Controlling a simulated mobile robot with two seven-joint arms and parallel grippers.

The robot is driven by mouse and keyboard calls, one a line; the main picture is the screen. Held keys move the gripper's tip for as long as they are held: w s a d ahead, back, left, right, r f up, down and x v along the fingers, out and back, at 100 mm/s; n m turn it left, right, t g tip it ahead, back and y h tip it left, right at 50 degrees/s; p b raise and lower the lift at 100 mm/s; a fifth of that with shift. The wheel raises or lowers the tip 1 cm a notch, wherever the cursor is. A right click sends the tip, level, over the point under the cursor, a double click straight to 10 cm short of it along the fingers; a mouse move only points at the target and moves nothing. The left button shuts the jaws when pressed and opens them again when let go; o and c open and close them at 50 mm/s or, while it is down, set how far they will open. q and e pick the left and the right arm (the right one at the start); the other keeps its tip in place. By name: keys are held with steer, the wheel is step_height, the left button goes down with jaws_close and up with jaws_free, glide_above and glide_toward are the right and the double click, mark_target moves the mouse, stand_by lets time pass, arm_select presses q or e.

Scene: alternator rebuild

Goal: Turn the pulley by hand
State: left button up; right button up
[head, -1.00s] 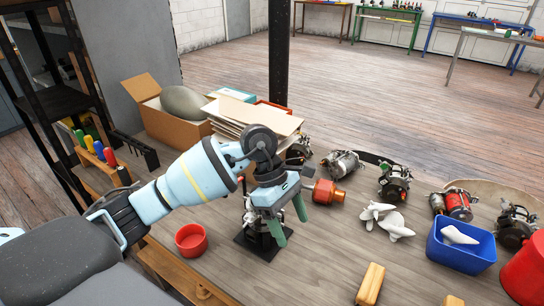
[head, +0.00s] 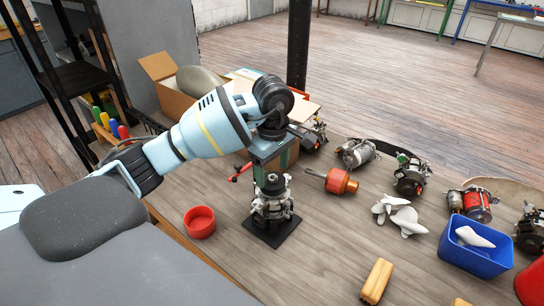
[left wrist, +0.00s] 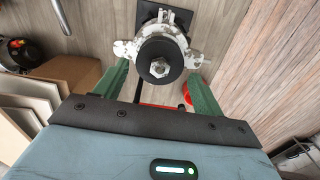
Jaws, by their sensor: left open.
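The alternator (head: 270,211) stands upright on a black square base (head: 274,236) on the wooden bench. Its dark round pulley (head: 272,184) is on top. In the left wrist view the pulley (left wrist: 153,47) faces the camera with a bright hex nut (left wrist: 160,68) at its centre. The arm hides part of the bench behind. My right gripper is not in view.
A red cup (head: 200,229) stands left of the alternator. A cardboard box (head: 170,95) stands behind the arm. The bench front near the base is clear.

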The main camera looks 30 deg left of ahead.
mark_target(272, 176)
arm_select(q)
steer(key=shift+f, duration=1.6)
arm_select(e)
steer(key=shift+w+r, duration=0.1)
arm_select(q)
steer(key=c, duration=0.9)
steer(key=shift+r+n+p, duration=0.15)
steer(key=shift+n+p, duration=0.15)
steer(key=shift+n, duration=0.3)
steer(key=n+p, duration=0.1)
steer(key=n, duration=0.2)
steer(key=shift+n, duration=0.4)
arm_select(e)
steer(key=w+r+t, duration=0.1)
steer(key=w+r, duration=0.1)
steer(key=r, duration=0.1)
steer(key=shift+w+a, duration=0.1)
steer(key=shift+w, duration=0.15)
